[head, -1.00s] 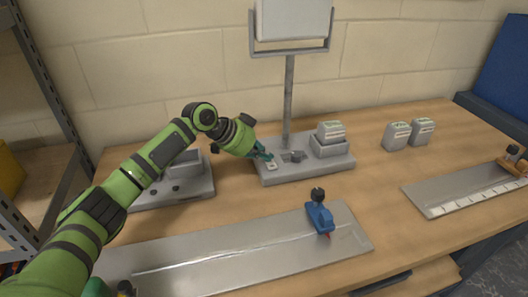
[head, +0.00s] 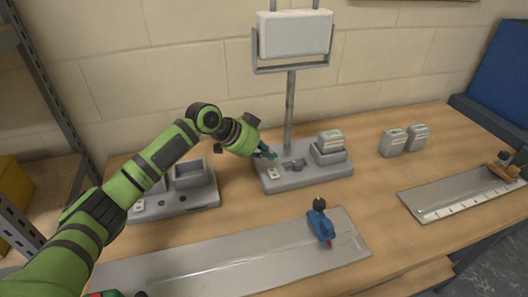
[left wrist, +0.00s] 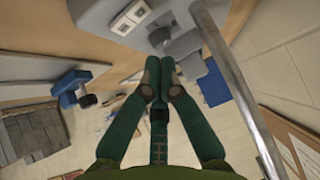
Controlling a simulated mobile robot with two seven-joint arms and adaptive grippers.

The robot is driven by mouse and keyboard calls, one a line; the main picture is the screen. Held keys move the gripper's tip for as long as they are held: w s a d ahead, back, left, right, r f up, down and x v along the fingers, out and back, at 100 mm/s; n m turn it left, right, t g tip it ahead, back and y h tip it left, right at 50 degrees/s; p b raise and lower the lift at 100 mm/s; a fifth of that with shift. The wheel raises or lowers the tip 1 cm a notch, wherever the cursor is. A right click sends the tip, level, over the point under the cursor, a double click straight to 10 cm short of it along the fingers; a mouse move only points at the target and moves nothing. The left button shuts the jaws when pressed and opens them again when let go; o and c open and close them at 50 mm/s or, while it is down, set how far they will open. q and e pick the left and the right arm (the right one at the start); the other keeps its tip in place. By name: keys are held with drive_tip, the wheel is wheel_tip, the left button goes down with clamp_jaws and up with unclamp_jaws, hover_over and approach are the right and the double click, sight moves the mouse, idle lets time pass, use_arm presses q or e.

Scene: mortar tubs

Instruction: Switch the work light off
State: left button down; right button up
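The work light (head: 293,34) is a pale panel in a grey bracket on a pole; I see no clear glow from it. Its grey base (head: 300,179) stands on the bench and carries a small white switch (head: 275,173) at the left. The switch also shows at the top of the left wrist view (left wrist: 130,18), but its rocker position is too small to tell. My left gripper (head: 268,153) hovers above the base just behind the switch, apart from it. In the left wrist view its fingertips (left wrist: 160,72) are together with nothing between them. My right gripper is out of view.
A battery (head: 330,141) sits in the base's dock, right of the pole. Two more batteries (head: 404,140) stand further right. Another grey base (head: 177,203) is partly behind my left arm. A metal plate with a blue tool (head: 320,222) lies in front.

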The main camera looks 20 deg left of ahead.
use_arm(q)
drive_tip(key=w+a+b+v, duration=0.1)
drive_tip(key=b+v, duration=0.2)
drive_tip(key=v, duration=0.7)
drive_tip(key=shift+w, duration=0.2)
drive_tip(key=shift+f, duration=0.1)
